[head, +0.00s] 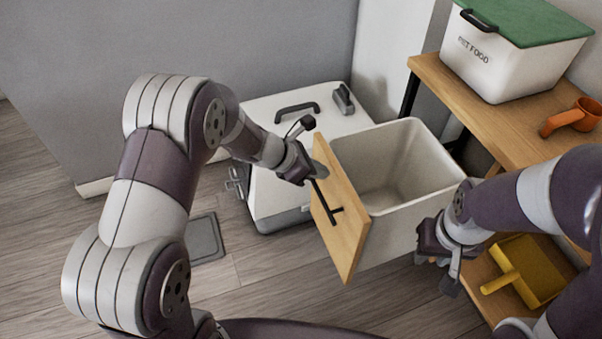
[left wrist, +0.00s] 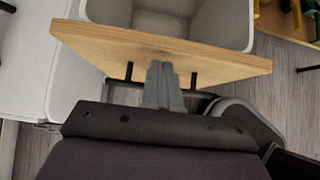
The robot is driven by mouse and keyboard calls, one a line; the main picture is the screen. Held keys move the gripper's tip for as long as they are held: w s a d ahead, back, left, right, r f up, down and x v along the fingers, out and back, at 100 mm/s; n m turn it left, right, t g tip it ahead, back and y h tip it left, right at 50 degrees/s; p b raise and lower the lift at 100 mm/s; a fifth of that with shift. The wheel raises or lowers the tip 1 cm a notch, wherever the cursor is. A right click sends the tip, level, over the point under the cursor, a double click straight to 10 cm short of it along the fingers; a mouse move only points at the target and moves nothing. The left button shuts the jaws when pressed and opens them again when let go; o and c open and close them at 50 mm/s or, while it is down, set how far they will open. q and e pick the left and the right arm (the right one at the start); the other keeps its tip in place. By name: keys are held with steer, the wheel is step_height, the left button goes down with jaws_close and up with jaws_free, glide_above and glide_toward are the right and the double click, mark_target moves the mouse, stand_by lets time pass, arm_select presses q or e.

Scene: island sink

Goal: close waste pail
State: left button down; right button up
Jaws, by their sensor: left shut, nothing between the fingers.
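The waste pail is a pale bin (head: 405,165) with a light wooden front panel (head: 338,215) and a black bar handle (head: 326,203). The pail stands pulled out and its inside looks empty. My left gripper (head: 320,170) is at the upper part of the wooden front, close to the handle. In the left wrist view its fingers (left wrist: 163,85) are shut together and lie before the panel (left wrist: 165,55), near the handle's bar; contact cannot be told. My right gripper (head: 440,262) is by the pail's right side, with its fingers too unclear to read.
A white lidded box (head: 262,180) with a black handle stands left of and behind the pail. A wooden shelf (head: 480,115) on the right bears a pet food bin (head: 510,60) and an orange cup (head: 575,118). A yellow dustpan (head: 530,270) lies low on the right. A grey mat (head: 205,240) lies on the floor.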

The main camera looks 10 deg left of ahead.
arm_select(q)
steer(key=shift+w+d, duration=0.25)
steer(key=shift+d, duration=0.15)
arm_select(e)
steer(key=shift+f, duration=0.1)
